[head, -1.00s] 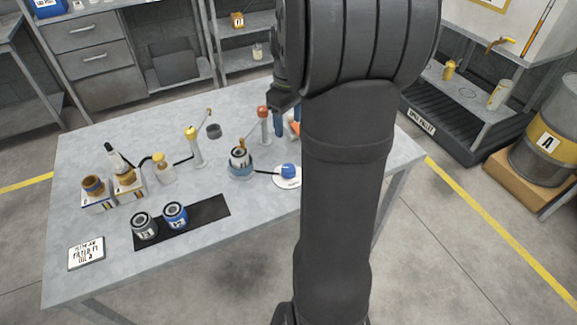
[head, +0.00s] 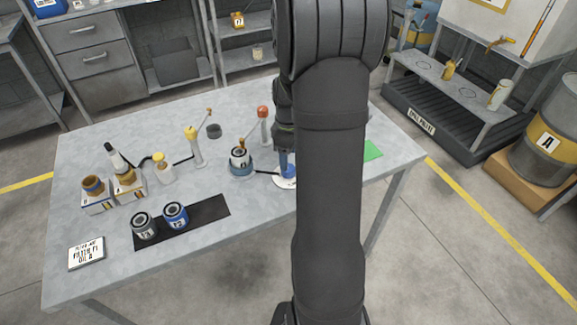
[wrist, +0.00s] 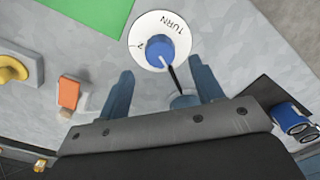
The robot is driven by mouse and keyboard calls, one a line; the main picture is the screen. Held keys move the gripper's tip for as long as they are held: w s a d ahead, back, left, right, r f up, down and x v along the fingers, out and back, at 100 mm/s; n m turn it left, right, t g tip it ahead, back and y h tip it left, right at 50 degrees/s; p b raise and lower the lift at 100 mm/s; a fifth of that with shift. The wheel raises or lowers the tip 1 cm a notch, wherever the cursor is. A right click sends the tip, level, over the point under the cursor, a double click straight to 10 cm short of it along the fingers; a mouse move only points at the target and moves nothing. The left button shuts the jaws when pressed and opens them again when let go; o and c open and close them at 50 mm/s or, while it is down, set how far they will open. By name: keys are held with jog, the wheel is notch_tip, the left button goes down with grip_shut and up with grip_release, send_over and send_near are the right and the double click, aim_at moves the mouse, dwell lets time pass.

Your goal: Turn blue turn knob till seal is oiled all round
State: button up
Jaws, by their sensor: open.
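The blue turn knob (wrist: 160,48) sits on a round white dial marked TURN (wrist: 146,27), with a pale pointer line on the knob. My gripper (wrist: 163,88) is open and empty; its two blue fingers are on the near side of the knob, not around it in the wrist view. In the head view my gripper (head: 286,165) is over the dial (head: 284,184) and hides the knob. A dark cable joins the dial to a blue round base (head: 241,171), which carries a labelled can-like part (head: 239,158) under a brown tip. The seal's oiled state is too small to tell.
A red-topped post (head: 263,113) stands behind the base, and a yellow-topped post (head: 191,133) to its left. Two labelled cans (head: 175,214) stand on a black mat (head: 210,210). A green sheet (wrist: 92,12) and an orange block (wrist: 68,94) lie near the dial.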

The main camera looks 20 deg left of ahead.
jog(key=shift+f, duration=2.75)
jog(key=c, duration=1)
jog(key=shift+o, duration=0.2)
